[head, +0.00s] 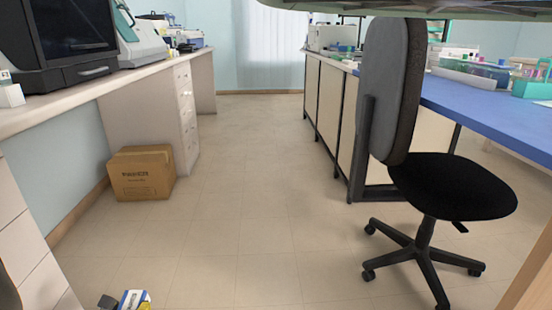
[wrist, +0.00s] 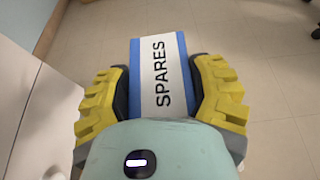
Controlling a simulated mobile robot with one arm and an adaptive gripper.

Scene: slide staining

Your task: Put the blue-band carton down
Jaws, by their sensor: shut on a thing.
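The blue-band carton (wrist: 157,70) is white with blue edges and the word SPARES on it. In the wrist view it sits between the two yellow and black fingers of my gripper (wrist: 162,92), which is shut on it. Tiled floor shows beyond the carton, and I cannot tell how high it is above the floor. In the head view a small part of the carton (head: 135,299) shows at the bottom left edge. A dark fingertip is beside it, and the rest is cut off by the frame.
A brown cardboard box (head: 141,173) stands on the floor by the left bench (head: 150,77). A black office chair (head: 452,186) stands at the right by the blue-topped bench (head: 490,108). The floor (head: 240,200) between the benches is clear.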

